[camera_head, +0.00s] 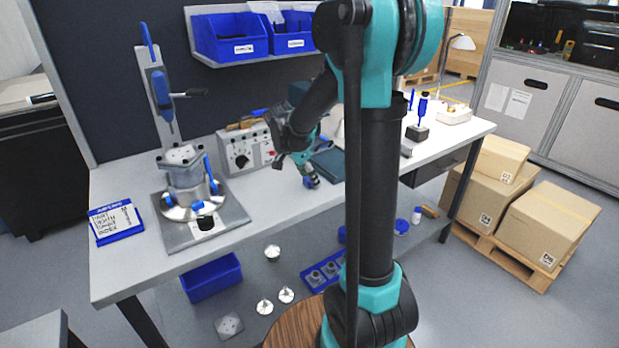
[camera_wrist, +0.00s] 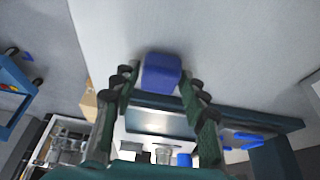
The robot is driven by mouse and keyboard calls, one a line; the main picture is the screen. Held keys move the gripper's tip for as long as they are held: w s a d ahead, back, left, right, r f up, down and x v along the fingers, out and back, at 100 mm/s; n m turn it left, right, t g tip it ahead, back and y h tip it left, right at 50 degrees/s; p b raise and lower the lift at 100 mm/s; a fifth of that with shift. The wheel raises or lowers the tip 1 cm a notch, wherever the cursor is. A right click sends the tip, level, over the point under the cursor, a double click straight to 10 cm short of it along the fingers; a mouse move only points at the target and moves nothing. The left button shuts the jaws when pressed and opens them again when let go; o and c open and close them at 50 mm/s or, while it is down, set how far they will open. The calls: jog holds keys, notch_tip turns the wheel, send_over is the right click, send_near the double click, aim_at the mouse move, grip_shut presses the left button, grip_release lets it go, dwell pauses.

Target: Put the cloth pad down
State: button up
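A small blue block-shaped piece, which I take to be the cloth pad (camera_wrist: 161,72), sits between the fingertips of my gripper (camera_wrist: 158,84) in the wrist view. The fingers stand close on both sides of it and appear shut on it; exact contact is hard to see. In the head view my gripper (camera_head: 306,170) points down over the front part of the workbench, with the blue pad (camera_head: 311,182) at its tips. Whether the pad touches the bench surface I cannot tell.
The workbench (camera_head: 262,203) has free room left of my gripper. A grey control box (camera_head: 245,148) stands behind. A housing on a round fixture (camera_head: 187,175) and a blue-framed label board (camera_head: 115,221) are at left. A dark teal case (camera_head: 329,163) lies just right of my gripper.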

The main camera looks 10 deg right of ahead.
jog(key=shift+o, duration=0.7)
jog(key=shift+r, duration=0.15)
jog(key=v, duration=1.2)
jog(key=shift+s, duration=0.1)
